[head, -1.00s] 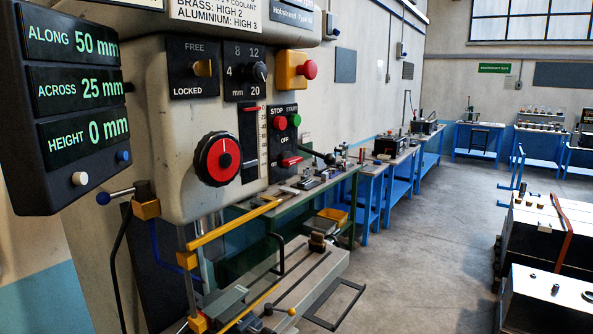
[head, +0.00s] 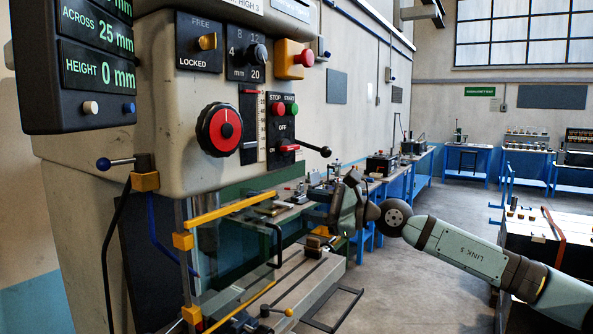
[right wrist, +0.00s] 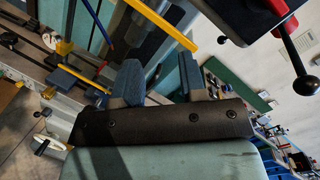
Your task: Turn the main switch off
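The main switch (head: 288,148) has a red handle on the machine's dark button panel, below the word OFF. Its handle lies about level, beside what looks like the ON mark. A red handle, probably the same one, shows at the top right of the right wrist view (right wrist: 276,8). My right gripper (head: 343,192) is right of and below the switch in the head view, apart from it. In the right wrist view its two blue-grey fingers (right wrist: 160,78) are spread with nothing between them. My left gripper is out of view.
A black ball-ended lever (head: 314,149) sticks out just right of the switch; its ball shows in the right wrist view (right wrist: 305,84). Above are red and green buttons (head: 284,108) and a red emergency button (head: 304,57). A yellow-edged clear guard (head: 232,245) hangs below.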

